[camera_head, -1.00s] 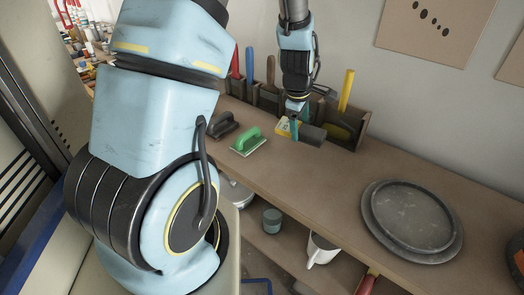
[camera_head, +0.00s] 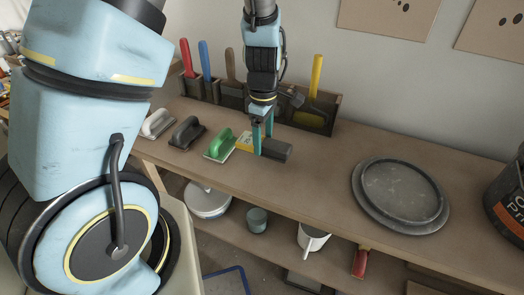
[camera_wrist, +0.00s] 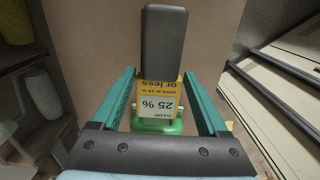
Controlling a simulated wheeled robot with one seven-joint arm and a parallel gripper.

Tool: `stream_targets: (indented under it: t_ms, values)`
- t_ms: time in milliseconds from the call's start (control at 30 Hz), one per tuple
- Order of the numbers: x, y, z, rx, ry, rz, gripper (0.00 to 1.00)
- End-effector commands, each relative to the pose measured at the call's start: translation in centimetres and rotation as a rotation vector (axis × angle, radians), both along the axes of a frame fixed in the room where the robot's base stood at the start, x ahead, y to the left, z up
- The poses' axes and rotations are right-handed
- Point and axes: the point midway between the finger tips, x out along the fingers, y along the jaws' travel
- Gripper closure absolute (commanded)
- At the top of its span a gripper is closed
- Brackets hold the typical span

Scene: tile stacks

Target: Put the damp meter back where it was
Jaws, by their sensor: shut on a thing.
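The damp meter (camera_head: 276,150) has a dark grey block at one end and a yellow face (camera_head: 244,142) at the other. My gripper (camera_head: 262,146) points down over it at the bench top, with its teal fingers shut on its sides. In the wrist view the meter's grey block (camera_wrist: 164,45) lies beyond the fingertips, and the yellow face reads "DAMP 25 %" upside down between the fingers. I cannot tell whether the meter's underside touches the bench.
A green-handled float (camera_head: 219,146) lies close left of the meter, with a black float (camera_head: 186,133) and a pale float (camera_head: 157,124) further left. A tool rack (camera_head: 321,117) stands behind. Bench is clear right of the meter, up to a round grey lid (camera_head: 400,190).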

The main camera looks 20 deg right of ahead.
Motion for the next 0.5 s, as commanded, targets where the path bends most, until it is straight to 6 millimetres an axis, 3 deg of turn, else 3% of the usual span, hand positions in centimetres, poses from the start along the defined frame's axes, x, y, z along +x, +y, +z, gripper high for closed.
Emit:
stream_targets:
  t_ms: [300,500]
  values:
    - [0.0,0.1,-3.9,0.001,0.001,0.000,0.75]
    - [0.0,-0.1,-4.6,-0.001,-0.001,-0.002,0.75]
